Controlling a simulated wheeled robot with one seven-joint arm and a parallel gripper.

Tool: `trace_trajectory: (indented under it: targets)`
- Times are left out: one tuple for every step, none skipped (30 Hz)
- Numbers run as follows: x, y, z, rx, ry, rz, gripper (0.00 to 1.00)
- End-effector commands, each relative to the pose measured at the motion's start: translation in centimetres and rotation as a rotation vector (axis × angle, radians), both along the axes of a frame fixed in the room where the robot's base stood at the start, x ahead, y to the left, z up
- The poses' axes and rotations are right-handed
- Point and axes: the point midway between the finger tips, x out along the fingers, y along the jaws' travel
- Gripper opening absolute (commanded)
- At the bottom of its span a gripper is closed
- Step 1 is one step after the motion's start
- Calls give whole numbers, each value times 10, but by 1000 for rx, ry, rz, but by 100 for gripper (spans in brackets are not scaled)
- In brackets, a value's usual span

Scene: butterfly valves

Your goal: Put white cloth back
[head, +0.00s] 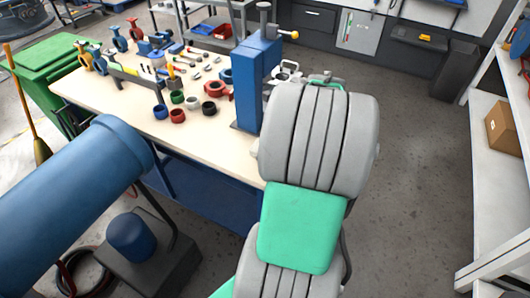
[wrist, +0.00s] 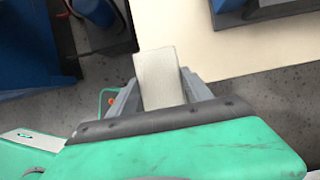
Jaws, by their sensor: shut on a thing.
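In the wrist view, my gripper (wrist: 162,92) is shut on a pale, off-white folded piece (wrist: 157,68), which looks like the white cloth. It stands out between the two grey fingers as a small flat block. The held cloth is beside the corner of the beige worktop (wrist: 225,50), with grey floor around it in the picture. In the head view my arm covers most of the gripper, and I cannot make out the cloth there.
The workbench (head: 115,97) carries several valves, rings and tools, and a tall blue post (head: 256,75) stands at its right end. A large blue pipe (head: 75,195) is at the left. A shelf with a cardboard box (head: 505,128) is at the right. Floor (head: 415,150) between is clear.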

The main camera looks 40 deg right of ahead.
Motion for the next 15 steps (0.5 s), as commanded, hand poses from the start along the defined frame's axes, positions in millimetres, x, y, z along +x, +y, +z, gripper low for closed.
trace_trajectory:
  targets:
    - [12, -8, -7, 2, 2, 3, 26]
    - [19, -13, -11, 3, 2, 4, 26]
    - [28, -19, -18, 4, 3, 4, 26]
    - [32, -22, -26, 5, 3, 5, 26]
    - [36, -25, -34, 4, 3, 4, 26]
    - [42, -30, -43, 4, 3, 4, 26]
    - [46, -33, -48, 3, 2, 5, 26]
    - [50, -36, -53, 3, 2, 5, 26]
    - [54, -39, -58, 2, 2, 5, 26]
    - [56, -41, -61, 1, 0, 5, 26]
    - [58, -42, -63, 0, 0, 5, 26]
    - [60, -44, -67, 0, 0, 4, 26]
    - [61, -45, -69, 0, 0, 4, 26]
    - [63, -46, -72, 0, 0, 4, 26]
    - [64, -47, -78, 2, 2, 4, 26]
